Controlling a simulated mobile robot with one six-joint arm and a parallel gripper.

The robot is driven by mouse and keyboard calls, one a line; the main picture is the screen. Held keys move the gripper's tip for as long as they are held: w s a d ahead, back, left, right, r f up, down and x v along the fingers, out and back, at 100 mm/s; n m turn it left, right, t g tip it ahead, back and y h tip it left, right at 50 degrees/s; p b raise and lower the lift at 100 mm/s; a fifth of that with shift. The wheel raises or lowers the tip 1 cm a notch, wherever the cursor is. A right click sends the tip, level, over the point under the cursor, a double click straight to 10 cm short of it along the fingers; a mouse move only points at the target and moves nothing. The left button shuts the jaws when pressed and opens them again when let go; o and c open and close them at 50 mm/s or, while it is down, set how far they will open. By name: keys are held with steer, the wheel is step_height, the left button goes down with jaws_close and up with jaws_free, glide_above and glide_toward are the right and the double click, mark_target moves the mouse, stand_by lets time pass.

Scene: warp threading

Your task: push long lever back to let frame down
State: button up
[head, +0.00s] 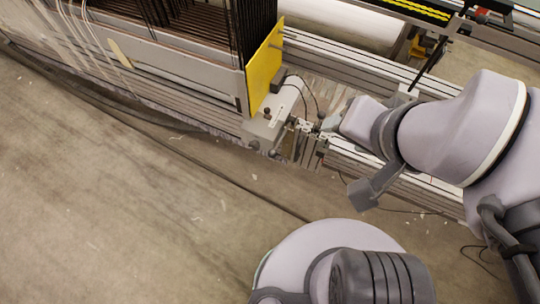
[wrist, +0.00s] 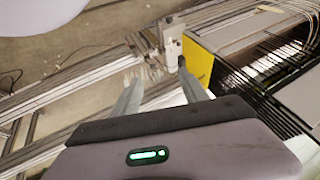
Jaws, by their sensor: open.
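The frame's yellow end plate (head: 264,68) stands beside dense dark upright wires in the head view. It also shows in the wrist view (wrist: 198,66). Right of it, a light metal block (head: 285,95) carries small dark-knobbed levers (head: 267,112). I cannot tell for sure which one is the long lever. My gripper (head: 325,122) is open, close to the right side of this lever mechanism. In the wrist view, my gripper (wrist: 160,82) has its two fingers apart with nothing held. The mechanism (wrist: 170,42) lies just beyond the fingertips. Contact cannot be told.
Metal rails (head: 345,65) run behind and beside the mechanism, with a white roller (head: 345,25) behind. A thin black cable (head: 312,92) loops near the block. Open concrete floor (head: 110,200) lies in front of the machine.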

stand_by(0.5)
steer(key=w+a+f+n+g+h, duration=0.3)
steer(key=w+a+f+n+h, duration=0.25)
steer(key=f+n, duration=0.3)
steer(key=w+a+f+n+g+h, duration=0.2)
steer(key=w+a+f+n+h, duration=0.4)
steer(key=f, duration=0.4)
steer(key=s+a+f+n+t, duration=0.25)
steer(key=f+n+t, duration=0.3)
steer(key=f, duration=0.35)
steer(key=s+a+f+n+t, duration=0.1)
steer(key=a+f+n+t, duration=0.4)
steer(key=f, duration=0.4)
steer(key=s+a+f+n+t, duration=0.2)
steer(key=a+f+n+t, duration=0.1)
steer(key=f+n, duration=0.5)
steer(key=m+b, duration=0.1)
steer(key=b, duration=0.1)
glide_toward(283, 136)
steer(key=w+d, duration=0.3)
steer(key=d, duration=0.1)
steer(key=shift+s+r+t, duration=0.2)
steer(key=shift+r+t, duration=0.05)
steer(key=shift+t, duration=0.1)
steer(key=shift+a, duration=0.1)
